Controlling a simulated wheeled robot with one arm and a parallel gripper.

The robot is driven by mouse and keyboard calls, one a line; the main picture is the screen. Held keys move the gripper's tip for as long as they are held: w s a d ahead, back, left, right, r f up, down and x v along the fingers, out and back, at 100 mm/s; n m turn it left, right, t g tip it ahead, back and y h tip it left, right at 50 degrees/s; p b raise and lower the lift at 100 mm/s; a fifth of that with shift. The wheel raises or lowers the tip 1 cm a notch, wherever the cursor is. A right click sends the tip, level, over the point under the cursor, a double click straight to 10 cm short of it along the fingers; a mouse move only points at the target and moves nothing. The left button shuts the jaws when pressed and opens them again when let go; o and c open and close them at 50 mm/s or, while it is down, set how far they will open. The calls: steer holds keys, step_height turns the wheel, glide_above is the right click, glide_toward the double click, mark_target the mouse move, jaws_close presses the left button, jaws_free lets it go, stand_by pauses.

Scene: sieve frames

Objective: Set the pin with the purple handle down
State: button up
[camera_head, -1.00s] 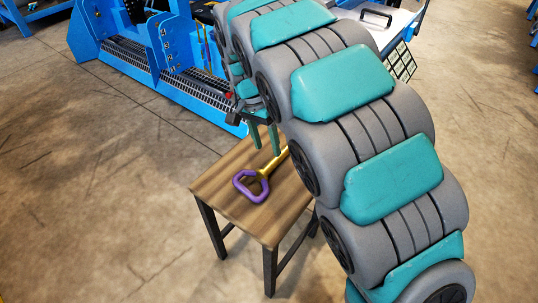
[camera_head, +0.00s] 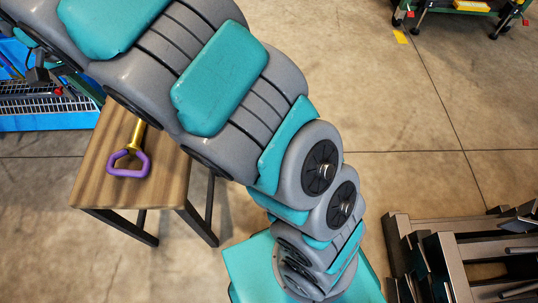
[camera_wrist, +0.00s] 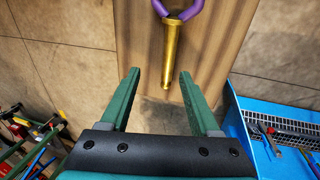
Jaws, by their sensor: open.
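The pin with the purple handle (camera_head: 129,163) lies on the wooden table (camera_head: 172,180) in the head view, its gold shaft partly hidden behind my arm. In the wrist view the pin's gold shaft (camera_wrist: 172,52) points toward my gripper, with the purple loop at the top edge. My gripper (camera_wrist: 158,78) is open, its two green fingers spread apart with nothing between them. The tip of the shaft is just beyond and between the fingertips in the picture. In the head view my arm covers the gripper.
A blue frame with a black grating (camera_wrist: 285,130) stands beside the table at right in the wrist view. A green rack with tools (camera_wrist: 35,140) is at lower left there. A dark metal rack (camera_head: 465,255) stands at lower right in the head view. Open floor lies between.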

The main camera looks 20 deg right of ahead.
steer(key=s+d+r+n+g+y, duration=0.1)
steer(key=s+d, duration=0.4)
steer(key=d, duration=0.5)
steer(key=s+d, duration=0.5)
steer(key=d, duration=0.6)
steer(key=s+d+f+n, duration=0.1)
steer(key=s+d+f, duration=0.2)
steer(key=s, duration=0.6)
steer(key=s+d+f+n+y, duration=0.1)
steer(key=s+d+f+n, duration=0.1)
steer(key=s, duration=0.7)
steer(key=shift+s+d+f, duration=0.35)
steer(key=shift+d+f, duration=0.45)
steer(key=shift+d, duration=0.4)
